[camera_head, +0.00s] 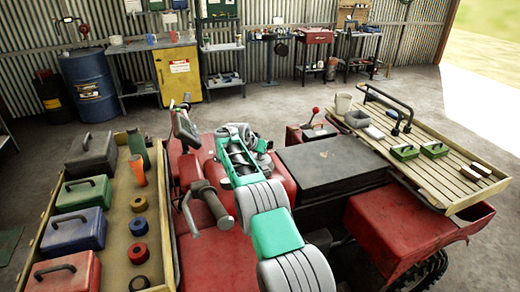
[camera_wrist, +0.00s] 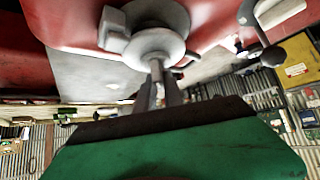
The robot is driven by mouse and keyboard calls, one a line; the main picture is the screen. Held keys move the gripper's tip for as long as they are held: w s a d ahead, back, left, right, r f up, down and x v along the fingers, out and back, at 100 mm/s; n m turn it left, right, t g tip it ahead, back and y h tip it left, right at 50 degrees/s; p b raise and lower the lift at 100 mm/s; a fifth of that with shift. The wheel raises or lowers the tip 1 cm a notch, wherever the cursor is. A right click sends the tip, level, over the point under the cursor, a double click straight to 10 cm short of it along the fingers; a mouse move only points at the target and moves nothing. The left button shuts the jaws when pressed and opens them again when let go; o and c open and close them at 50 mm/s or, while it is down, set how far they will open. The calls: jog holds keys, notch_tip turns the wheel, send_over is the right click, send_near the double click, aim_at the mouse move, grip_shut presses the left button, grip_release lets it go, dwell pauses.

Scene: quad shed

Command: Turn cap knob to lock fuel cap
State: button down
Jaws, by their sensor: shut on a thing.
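The fuel cap (camera_wrist: 150,44) is a round, pale grey disc on the red quad body in the wrist view. My gripper (camera_wrist: 158,72) reaches to its centre, with two thin grey fingers close together, shut on the cap knob. The knob itself is mostly hidden between the fingertips. A small pale block (camera_wrist: 113,29) sits beside the cap's rim. In the head view, my green and grey arm covers the cap and the gripper on the red quad (camera_head: 225,250).
The handlebar grip (camera_head: 212,204) is close left of my arm. A left rack holds several cases and rolls (camera_head: 138,201). A black seat box (camera_head: 335,165) and slatted rack (camera_head: 430,178) are at the right. Benches and a yellow cabinet (camera_head: 179,70) line the wall.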

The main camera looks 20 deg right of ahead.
jog(key=c, duration=1.5)
grip_release()
jog(key=shift+o, duration=0.2)
jog(key=b+v, duration=0.3)
jog(key=v, duration=0.4)
jog(key=shift+s+a+r, duration=0.2)
jog(key=shift+s+r, duration=0.05)
jog(key=shift+r, duration=0.1)
